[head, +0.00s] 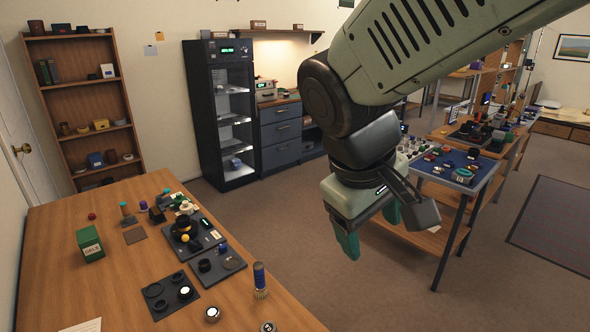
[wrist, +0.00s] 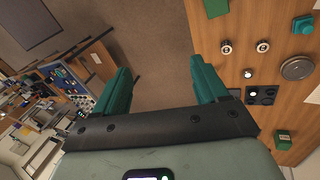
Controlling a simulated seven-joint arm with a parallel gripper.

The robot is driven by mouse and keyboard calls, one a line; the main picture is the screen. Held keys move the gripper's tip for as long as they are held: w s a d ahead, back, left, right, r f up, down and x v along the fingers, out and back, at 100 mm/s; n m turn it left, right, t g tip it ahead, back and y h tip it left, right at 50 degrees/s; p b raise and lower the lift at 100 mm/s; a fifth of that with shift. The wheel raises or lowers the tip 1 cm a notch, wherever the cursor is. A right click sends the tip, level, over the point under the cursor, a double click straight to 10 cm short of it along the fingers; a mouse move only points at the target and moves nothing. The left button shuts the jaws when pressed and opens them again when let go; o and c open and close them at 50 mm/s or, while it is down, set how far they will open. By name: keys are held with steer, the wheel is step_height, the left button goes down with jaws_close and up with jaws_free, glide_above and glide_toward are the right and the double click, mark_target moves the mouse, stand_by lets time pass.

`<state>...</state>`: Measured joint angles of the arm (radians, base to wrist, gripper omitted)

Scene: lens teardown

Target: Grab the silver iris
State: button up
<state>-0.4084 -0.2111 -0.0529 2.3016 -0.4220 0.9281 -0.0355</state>
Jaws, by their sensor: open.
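A flat, round silver-grey disc (wrist: 297,67) lies on the wooden table near the right edge of the wrist view; it looks like the silver iris, though its details are too small to be sure. I cannot make it out in the head view. My gripper (head: 371,229) hangs over the floor to the right of the wooden table, high up and well apart from the disc. In the wrist view its two teal fingers (wrist: 160,70) are spread wide with only floor between them. It is open and empty.
The wooden table (head: 55,275) holds a green box (head: 90,245), dark trays (head: 172,296) with lens parts, and a brush-like blue cylinder (head: 259,278). Two small dark-centred rings (wrist: 227,47) lie near the disc. A blue-topped bench (head: 425,168) stands behind my gripper. Floor between is clear.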

steer(key=w+a+f+n+t+h, duration=0.1)
steer(key=w+a+f+n+h, duration=0.2)
steer(key=w+a+f+n, duration=0.6)
steer(key=n+t, duration=0.7)
steer(key=n, duration=0.4)
glide_toward(210, 313)
steer(key=w+d+r, duration=0.2)
steer(key=d+r, duration=0.7)
steer(key=r, duration=0.1)
steer(key=s+a+f+n+y, duration=0.1)
steer(key=a+f+n, duration=0.1)
steer(key=f, duration=0.1)
steer(key=s+a+f+n+t+y, duration=0.1)
steer(key=s+a+f+n, duration=0.1)
steer(key=f, duration=0.1)
steer(key=s+a+f+n+t+y, duration=0.1)
steer(key=a+f+n, duration=0.1)
steer(key=f+n, duration=0.1)
steer(key=shift+s+a+f+y, duration=0.3)
steer(key=shift+s+f, duration=0.1)
steer(key=shift+f, duration=0.25)
steer(key=x, duration=1)
steer(key=shift+w+d, duration=0.1)
steer(key=shift+w, duration=0.3)
steer(key=c, duration=1.2)
